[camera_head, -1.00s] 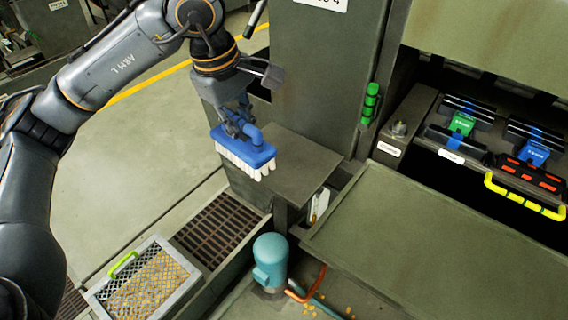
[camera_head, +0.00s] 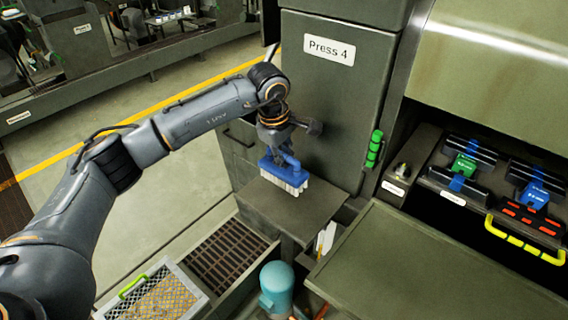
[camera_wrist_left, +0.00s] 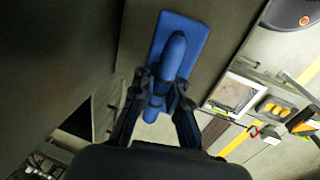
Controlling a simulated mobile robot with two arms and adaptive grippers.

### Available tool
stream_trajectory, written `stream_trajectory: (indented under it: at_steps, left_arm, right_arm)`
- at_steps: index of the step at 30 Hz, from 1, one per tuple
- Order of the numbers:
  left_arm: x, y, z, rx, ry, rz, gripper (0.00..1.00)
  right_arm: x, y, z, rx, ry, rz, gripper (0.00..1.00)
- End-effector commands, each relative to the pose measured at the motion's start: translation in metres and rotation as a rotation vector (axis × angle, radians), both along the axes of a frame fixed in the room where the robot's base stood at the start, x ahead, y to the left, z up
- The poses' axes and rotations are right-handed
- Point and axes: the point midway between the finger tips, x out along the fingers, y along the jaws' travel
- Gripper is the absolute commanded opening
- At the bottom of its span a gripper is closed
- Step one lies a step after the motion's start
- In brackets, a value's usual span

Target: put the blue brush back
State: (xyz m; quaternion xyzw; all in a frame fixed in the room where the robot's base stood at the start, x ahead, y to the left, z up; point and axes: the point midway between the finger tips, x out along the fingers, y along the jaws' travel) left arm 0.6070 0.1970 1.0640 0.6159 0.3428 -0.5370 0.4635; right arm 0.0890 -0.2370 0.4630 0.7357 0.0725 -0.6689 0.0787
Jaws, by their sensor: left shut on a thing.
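The blue brush (camera_head: 286,174) has a blue back and handle and white bristles pointing down. My left gripper (camera_head: 284,152) is shut on its handle. The brush is over the flat grey-green shelf (camera_head: 318,207) beside the Press 4 cabinet (camera_head: 335,95). Its bristles are at or just above the shelf; I cannot tell if they touch. In the left wrist view, the fingers (camera_wrist_left: 160,92) close around the blue handle, with the brush back (camera_wrist_left: 178,38) beyond them. My right gripper is not in view.
A green cylinder (camera_head: 374,149) is mounted on the cabinet side. A teal motor (camera_head: 276,288) stands below the shelf. A mesh tray with a green handle (camera_head: 165,298) and a floor grate (camera_head: 228,255) lie lower left. A green panel (camera_head: 430,262) fills the lower right.

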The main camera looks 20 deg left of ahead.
Motion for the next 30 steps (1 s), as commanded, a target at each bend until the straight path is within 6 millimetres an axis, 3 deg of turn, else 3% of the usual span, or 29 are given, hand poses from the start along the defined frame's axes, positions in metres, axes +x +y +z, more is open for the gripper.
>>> stream_trajectory:
  at_steps: [6, 19, 20, 23, 30]
  left_arm:
    - [0.002, 0.000, -0.027, 0.001, 0.006, 0.002, 0.00]
    - [0.003, 0.000, -0.039, 0.000, 0.001, 0.001, 0.00]
    - [0.002, 0.000, -0.038, 0.000, 0.002, 0.001, 0.15]
    - [0.002, 0.000, -0.037, 0.001, 0.003, 0.002, 0.35]
    - [0.002, 0.001, -0.037, 0.001, 0.004, 0.002, 0.37]
  right_arm:
    - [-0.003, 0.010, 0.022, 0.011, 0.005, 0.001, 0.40]
    - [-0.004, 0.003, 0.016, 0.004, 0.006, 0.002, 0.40]
    - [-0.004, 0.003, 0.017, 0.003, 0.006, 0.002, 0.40]
    - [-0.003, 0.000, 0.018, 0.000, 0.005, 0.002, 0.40]
    - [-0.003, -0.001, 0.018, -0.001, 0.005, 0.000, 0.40]
